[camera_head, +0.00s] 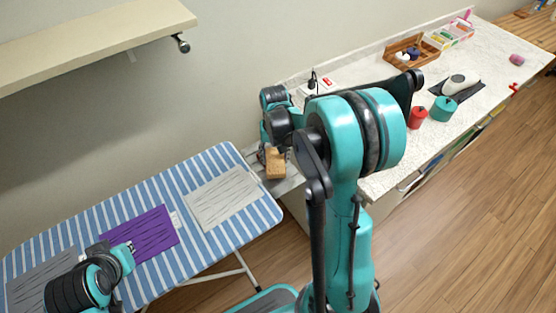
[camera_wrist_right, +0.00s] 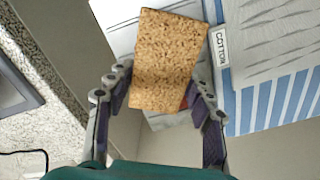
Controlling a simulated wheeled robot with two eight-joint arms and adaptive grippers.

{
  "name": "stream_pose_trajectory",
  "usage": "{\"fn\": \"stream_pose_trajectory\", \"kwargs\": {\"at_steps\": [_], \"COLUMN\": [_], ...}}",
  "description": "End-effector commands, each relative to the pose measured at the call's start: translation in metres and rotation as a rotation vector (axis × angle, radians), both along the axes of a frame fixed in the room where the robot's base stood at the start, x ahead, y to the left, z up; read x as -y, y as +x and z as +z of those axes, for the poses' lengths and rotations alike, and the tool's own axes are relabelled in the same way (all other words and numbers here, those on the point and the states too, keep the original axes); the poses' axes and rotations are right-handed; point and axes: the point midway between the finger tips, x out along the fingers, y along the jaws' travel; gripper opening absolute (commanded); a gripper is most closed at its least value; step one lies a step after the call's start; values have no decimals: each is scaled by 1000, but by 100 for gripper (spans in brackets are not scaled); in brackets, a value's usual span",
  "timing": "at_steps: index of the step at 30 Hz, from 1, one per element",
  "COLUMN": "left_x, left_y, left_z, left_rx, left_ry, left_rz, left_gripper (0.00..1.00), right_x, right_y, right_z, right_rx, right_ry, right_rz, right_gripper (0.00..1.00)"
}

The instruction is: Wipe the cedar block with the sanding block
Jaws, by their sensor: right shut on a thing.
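My right gripper (camera_wrist_right: 155,110) is shut on a speckled brown, cork-like block (camera_wrist_right: 168,62), which I take to be the sanding block. Its two fingers press on the block's sides. In the head view the block (camera_head: 275,163) hangs near the right end of the ironing board, by the counter's near-left corner. A small reddish patch (camera_wrist_right: 185,103) shows behind the block's lower edge; I cannot tell what it is. I cannot pick out a cedar block for certain. My left gripper (camera_head: 130,248) is over the board near the purple cloth, its jaws too small to read.
The striped ironing board (camera_head: 245,161) bears a pale cloth (camera_head: 222,197), a purple cloth (camera_head: 142,233) and a grey cloth (camera_head: 40,280). The counter (camera_head: 400,158) holds red (camera_head: 417,118) and teal (camera_head: 443,109) containers and a wooden tray (camera_head: 391,58). A shelf (camera_head: 90,37) juts out upper left.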

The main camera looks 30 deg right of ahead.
Motion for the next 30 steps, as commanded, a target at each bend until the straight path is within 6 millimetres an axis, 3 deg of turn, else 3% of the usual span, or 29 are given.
{"fn": "stream_pose_trajectory", "kwargs": {"at_steps": [30], "left_x": [0], "left_y": [0], "left_z": [-7], "left_rx": [0], "left_ry": [0], "left_rz": [0], "left_gripper": [0], "right_x": [-5], "right_y": [63], "right_z": [-1], "right_rx": [1], "right_ry": [0], "right_rz": [0], "right_gripper": [29]}}
